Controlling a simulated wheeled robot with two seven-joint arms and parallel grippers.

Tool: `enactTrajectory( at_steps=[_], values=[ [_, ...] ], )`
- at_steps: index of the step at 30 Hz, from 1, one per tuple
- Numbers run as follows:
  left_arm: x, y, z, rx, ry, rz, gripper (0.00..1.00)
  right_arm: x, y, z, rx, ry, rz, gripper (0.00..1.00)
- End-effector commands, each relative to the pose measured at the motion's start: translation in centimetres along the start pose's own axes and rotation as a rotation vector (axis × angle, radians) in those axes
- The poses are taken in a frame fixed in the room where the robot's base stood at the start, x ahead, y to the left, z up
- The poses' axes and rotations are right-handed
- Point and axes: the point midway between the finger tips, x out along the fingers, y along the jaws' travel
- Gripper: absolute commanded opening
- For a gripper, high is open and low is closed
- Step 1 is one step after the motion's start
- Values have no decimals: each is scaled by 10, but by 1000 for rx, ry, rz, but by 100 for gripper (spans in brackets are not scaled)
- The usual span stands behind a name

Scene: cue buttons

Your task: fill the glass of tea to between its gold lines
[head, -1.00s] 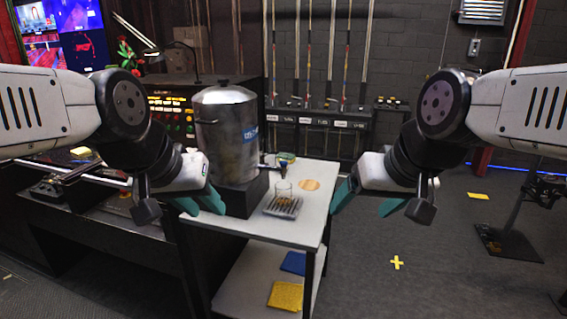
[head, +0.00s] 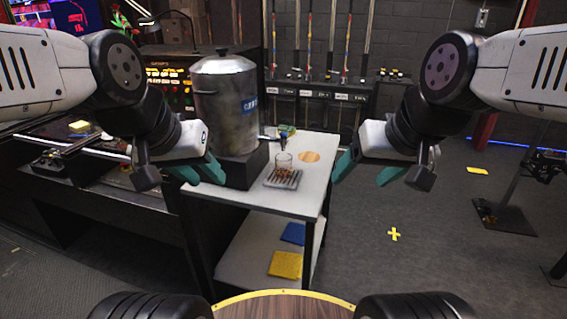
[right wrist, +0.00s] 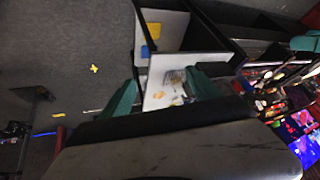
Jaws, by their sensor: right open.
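A small clear glass (head: 284,161) stands on a slatted drip tray (head: 283,179) on the white cart top. Its lower part looks brownish; the gold lines are too small to tell. A large metal urn (head: 226,105) with a lid stands on a black block to the left, its tap (head: 281,143) reaching right above the glass. My left gripper (head: 198,171) is in front of the urn's base, apart from it, and its opening is unclear. My right gripper (head: 366,170) is open and empty right of the cart; in the right wrist view its fingers (right wrist: 163,95) are spread.
The cart top (head: 312,177) has a round tan disc (head: 309,157) at its right and a small sponge-like item (head: 287,131) behind the tap. Blue and yellow cloths (head: 286,264) lie on the lower shelf. A dark console stands left. Open floor lies to the right.

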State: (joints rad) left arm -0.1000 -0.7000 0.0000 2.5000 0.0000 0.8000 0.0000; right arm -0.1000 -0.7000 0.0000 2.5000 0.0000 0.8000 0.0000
Motion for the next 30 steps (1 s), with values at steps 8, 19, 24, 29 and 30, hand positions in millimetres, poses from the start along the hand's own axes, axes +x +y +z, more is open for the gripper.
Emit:
enactTrajectory(
  at_steps=[8, 19, 24, 29, 30],
  values=[
    [0, 0, 0, 0, 0, 0, 36, 0, 0, 0, 0, 0, 0, 14],
    [0, 0, 0, 0, 0, 0, 36, 0, 0, 0, 0, 0, 0, 0],
    [0, 0, 0, 0, 0, 0, 36, 0, 0, 0, 0, 0, 0, 0],
    [0, 0, 0, 0, 0, 0, 36, 0, 0, 0, 0, 0, 0, 0],
    [0, 0, 0, 0, 0, 0, 36, 0, 0, 0, 0, 0, 0, 0]
  ],
)
